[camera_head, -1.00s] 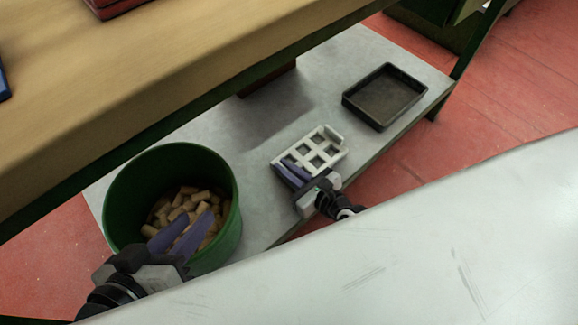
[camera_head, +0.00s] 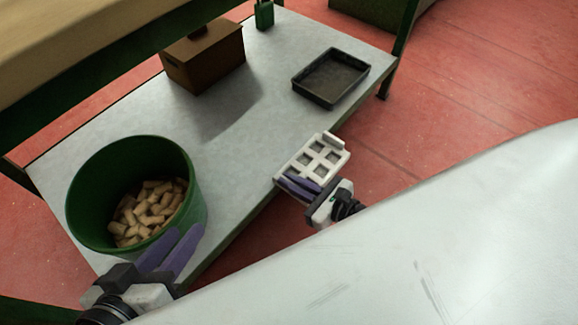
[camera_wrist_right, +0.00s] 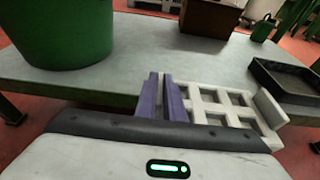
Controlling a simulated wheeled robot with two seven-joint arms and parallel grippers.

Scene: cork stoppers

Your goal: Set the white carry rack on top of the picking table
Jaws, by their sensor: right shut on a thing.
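The white carry rack (camera_head: 333,141), a small frame with square openings and a raised end, is in my right gripper (camera_head: 293,184). The rack appears held level over the front edge of a low grey surface; the exact gap beneath is hard to tell. In the right wrist view the gripper's purple fingers (camera_wrist_right: 160,88) are shut at the rack's left side (camera_wrist_right: 222,100). My left gripper (camera_head: 180,236) is empty with its fingers apart, in front of the green tub. A wooden tabletop (camera_head: 75,45), possibly the picking table, is at the upper left, higher than the grey surface.
A green tub (camera_head: 80,220) of corks stands at the left of the grey surface (camera_head: 225,165). A brown box (camera_head: 205,65), a black tray (camera_head: 303,92) and a small green can (camera_head: 264,15) stand farther back. A green post (camera_head: 403,35) rises behind the tray.

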